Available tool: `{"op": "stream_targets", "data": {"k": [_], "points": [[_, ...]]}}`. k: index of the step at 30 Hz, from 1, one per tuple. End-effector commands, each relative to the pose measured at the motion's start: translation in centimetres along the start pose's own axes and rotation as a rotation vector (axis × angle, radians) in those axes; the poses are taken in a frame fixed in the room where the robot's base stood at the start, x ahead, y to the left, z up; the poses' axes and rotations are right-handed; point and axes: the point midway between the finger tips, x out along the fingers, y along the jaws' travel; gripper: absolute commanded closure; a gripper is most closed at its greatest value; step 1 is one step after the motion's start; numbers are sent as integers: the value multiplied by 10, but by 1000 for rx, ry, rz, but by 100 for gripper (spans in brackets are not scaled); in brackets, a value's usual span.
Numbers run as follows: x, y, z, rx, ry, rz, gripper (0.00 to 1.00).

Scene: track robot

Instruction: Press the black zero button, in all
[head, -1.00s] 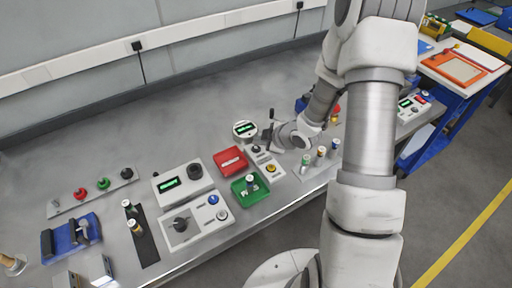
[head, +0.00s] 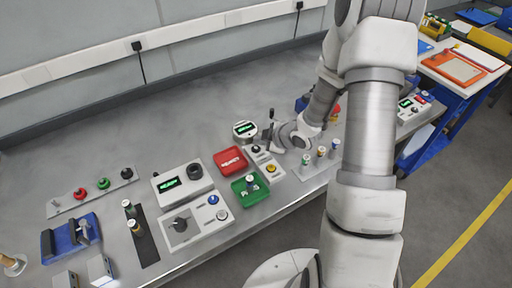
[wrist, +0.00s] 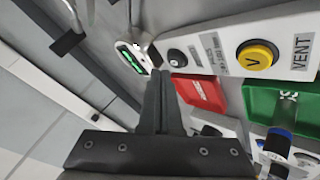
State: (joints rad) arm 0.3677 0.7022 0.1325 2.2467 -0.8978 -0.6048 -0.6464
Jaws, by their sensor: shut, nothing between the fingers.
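The black button (wrist: 177,57) sits on a light panel (wrist: 212,32) in the wrist view, beside a yellow button marked V (wrist: 257,56). Its own label is too blurred to read. In the head view the black button (head: 256,149) is on the small panel behind the yellow button (head: 271,168). My gripper (wrist: 160,73) is shut and empty. In the wrist view its fingertips lie just below and left of the black button and look apart from it; I cannot tell their height above it. In the head view my gripper (head: 268,137) is just above the panel's back right end.
A round gauge with a green display (head: 245,129) stands behind the panel. A red tray (head: 230,160) and a green tray (head: 250,188) lie to its left and front. Several small bottles (head: 320,152) stand to the right. The bench behind the gauge is clear.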

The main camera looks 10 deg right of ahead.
Motion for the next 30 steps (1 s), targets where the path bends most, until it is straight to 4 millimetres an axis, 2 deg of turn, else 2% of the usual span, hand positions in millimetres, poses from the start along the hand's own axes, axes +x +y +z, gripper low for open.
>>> {"op": "stream_targets", "data": {"k": [30], "points": [[7,-5,5,0,0,0,100]]}}
